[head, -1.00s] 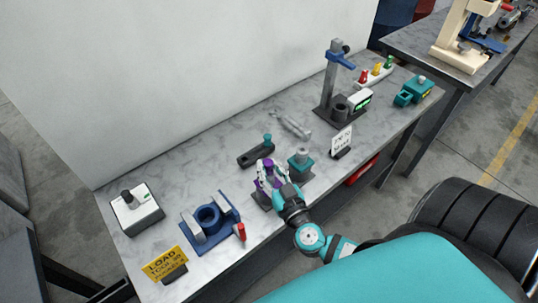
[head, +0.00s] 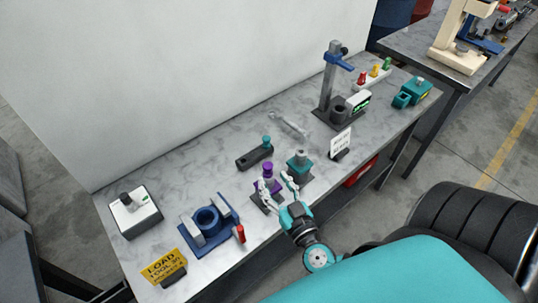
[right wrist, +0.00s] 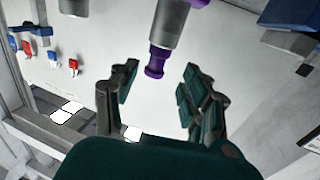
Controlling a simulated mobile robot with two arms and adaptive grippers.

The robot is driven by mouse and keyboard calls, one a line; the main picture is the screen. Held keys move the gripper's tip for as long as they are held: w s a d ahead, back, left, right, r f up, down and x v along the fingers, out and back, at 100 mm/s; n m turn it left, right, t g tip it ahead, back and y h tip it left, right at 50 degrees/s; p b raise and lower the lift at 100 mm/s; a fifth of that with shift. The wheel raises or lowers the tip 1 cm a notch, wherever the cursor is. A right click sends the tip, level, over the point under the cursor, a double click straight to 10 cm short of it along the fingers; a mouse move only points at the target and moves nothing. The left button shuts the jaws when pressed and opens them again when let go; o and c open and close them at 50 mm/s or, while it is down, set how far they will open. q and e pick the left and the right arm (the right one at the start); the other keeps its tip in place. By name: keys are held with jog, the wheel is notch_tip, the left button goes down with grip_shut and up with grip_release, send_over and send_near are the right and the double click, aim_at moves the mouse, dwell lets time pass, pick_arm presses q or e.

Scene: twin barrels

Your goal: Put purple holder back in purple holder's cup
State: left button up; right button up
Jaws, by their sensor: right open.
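The purple holder (head: 268,170), with a purple knob on top and a grey and purple body, stands upright at the dark base of its cup (head: 258,203) near the table's front edge. How deep it sits is partly hidden by a finger. My right gripper (head: 279,184) is open just in front of it, with its fingers pointing at it. In the right wrist view the holder's purple end and grey body (right wrist: 155,62) show beyond the two spread fingers (right wrist: 163,95), with nothing between the pads. My left gripper is not in view.
A teal holder (head: 300,161) stands close to the right, and a dark fixture with a teal knob (head: 256,155) lies behind. A blue fixture (head: 209,224) and a red-capped item (head: 239,233) are to the left. A white sign (head: 341,142) stands to the right.

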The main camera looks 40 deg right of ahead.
jog(key=s+a, duration=0.1)
jog(key=s, duration=0.6)
jog(key=shift+s, duration=0.3)
jog(key=shift+a, duration=0.1)
